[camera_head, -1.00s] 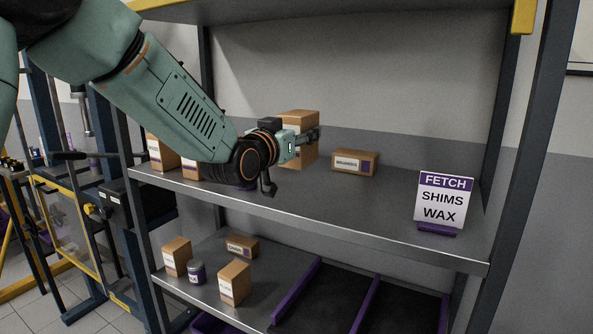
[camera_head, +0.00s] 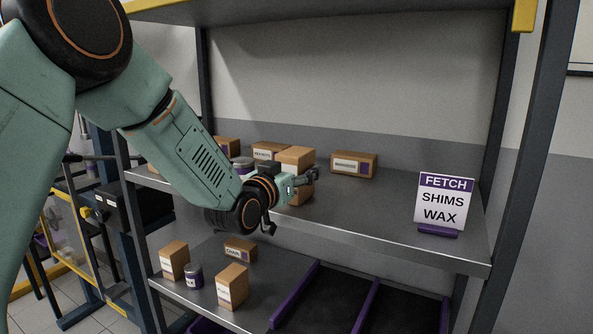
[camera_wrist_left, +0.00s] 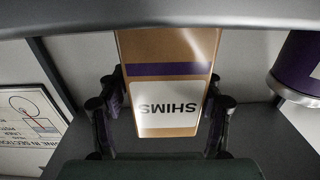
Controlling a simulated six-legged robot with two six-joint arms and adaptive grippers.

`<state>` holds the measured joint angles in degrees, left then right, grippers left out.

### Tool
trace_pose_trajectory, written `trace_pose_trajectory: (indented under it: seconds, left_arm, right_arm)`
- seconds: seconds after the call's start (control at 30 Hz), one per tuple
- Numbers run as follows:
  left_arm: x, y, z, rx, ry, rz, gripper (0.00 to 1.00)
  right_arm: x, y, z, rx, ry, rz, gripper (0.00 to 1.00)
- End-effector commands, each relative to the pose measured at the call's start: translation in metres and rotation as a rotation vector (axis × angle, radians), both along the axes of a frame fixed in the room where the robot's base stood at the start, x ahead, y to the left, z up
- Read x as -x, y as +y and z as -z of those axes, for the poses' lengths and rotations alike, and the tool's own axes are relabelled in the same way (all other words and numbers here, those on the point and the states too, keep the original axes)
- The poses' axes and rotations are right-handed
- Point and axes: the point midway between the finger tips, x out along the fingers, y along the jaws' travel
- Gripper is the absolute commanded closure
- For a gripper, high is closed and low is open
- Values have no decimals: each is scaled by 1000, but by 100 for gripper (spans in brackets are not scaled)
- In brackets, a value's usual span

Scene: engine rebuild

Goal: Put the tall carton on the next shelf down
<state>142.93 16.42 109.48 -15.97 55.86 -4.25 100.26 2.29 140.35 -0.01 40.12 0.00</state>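The tall brown carton (camera_head: 295,160) is upright at the upper shelf, behind its front edge. In the left wrist view its SHIMS label (camera_wrist_left: 168,108) appears upside down below a purple band, and a grey band hides its end at the picture top. My left gripper (camera_head: 303,182) reaches in from the left and is shut on the carton, one finger on each side. I cannot tell whether the carton's base touches the upper shelf (camera_head: 365,215). The lower shelf (camera_head: 205,293) is below it. My right gripper is out of view.
A low carton (camera_head: 354,165) stands right of the held one; another carton (camera_head: 268,150) and a purple tin (camera_head: 243,163) are behind my wrist. A FETCH sign (camera_head: 443,203) stands at right. Below, several cartons and a tin (camera_head: 194,276) stand left of a purple divider (camera_head: 296,297).

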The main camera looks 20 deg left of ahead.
Motion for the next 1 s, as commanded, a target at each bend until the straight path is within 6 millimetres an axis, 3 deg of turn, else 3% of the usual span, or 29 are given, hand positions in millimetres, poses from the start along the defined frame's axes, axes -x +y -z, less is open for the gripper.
trace_pose_trajectory:
  seconds: [0.1, 0.47, 0.67, 1.0]
  left_arm:
    - [0, 0, -1, 0, -1, 0, 23]
    - [3, 1, -1, 1, -2, -1, 23]
    - [28, 2, -1, 4, -1, -1, 23]
    - [88, 6, -1, 8, -2, -1, 23]
  right_arm:
    - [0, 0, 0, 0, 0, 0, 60]
    - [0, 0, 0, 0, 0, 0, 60]
    - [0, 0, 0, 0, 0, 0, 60]
    - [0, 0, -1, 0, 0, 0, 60]
